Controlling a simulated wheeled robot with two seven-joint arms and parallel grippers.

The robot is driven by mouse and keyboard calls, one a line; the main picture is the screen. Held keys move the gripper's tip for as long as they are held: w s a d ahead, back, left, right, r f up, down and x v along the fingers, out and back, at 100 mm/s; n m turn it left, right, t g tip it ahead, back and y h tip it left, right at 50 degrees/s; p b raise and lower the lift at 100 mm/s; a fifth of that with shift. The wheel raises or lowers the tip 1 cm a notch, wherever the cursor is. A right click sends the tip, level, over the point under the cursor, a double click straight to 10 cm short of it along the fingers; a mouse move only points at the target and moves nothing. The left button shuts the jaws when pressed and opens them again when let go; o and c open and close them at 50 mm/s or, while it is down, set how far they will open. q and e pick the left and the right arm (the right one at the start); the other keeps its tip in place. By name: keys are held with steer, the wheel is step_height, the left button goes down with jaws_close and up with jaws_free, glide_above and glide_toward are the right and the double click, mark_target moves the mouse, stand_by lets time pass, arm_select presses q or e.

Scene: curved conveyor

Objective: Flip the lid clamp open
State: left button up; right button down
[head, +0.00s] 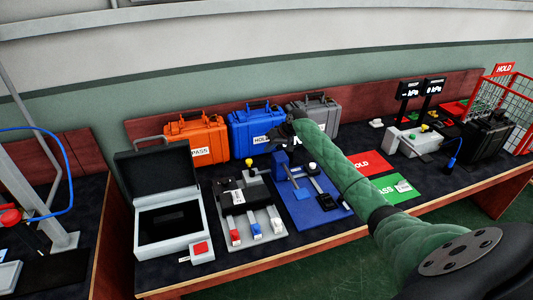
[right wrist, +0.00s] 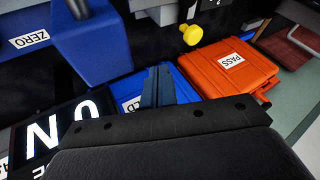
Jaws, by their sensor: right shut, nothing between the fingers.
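No part in view is marked as the lid clamp, and I cannot tell which one it is. A grey fixture plate (head: 262,242) carries a black block (head: 240,200), a yellow knob (head: 249,162) and red, blue and white tabs at its front. The yellow knob also shows in the right wrist view (right wrist: 191,34). Beside it a blue plate (head: 318,216) carries a blue upright block (head: 281,163). A grey case (head: 174,258) stands left with its black-lined lid (head: 155,172) raised. My right gripper (head: 280,132) is shut and empty, above the blue block and in front of the blue case.
Orange (head: 196,140), blue (head: 243,132) and grey (head: 325,108) cases line the back of the table. A red mat (head: 368,163) and green mat (head: 397,187) lie right of my forearm. A black case (head: 487,137) and red wire basket (head: 511,103) stand at the far right.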

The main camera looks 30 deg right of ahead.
steer(key=b+v, duration=0.2)
steer(key=v, duration=0.3)
steer(key=shift+d+r, duration=0.15)
steer(key=shift+d, duration=0.1)
arm_select(q)
steer(key=shift+w+d+r, duration=0.35)
steer(key=shift+r, duration=0.5)
steer(key=shift+w+d+r, duration=0.3)
steer(key=shift+d+r, duration=0.1)
steer(key=shift+r, duration=0.45)
steer(key=shift+w+d+r, duration=0.35)
steer(key=shift+r, duration=0.5)
arm_select(e)
steer(key=shift+s+d+r, duration=0.25)
steer(key=shift+r, duration=0.25)
steer(key=shift+r, duration=0.1)
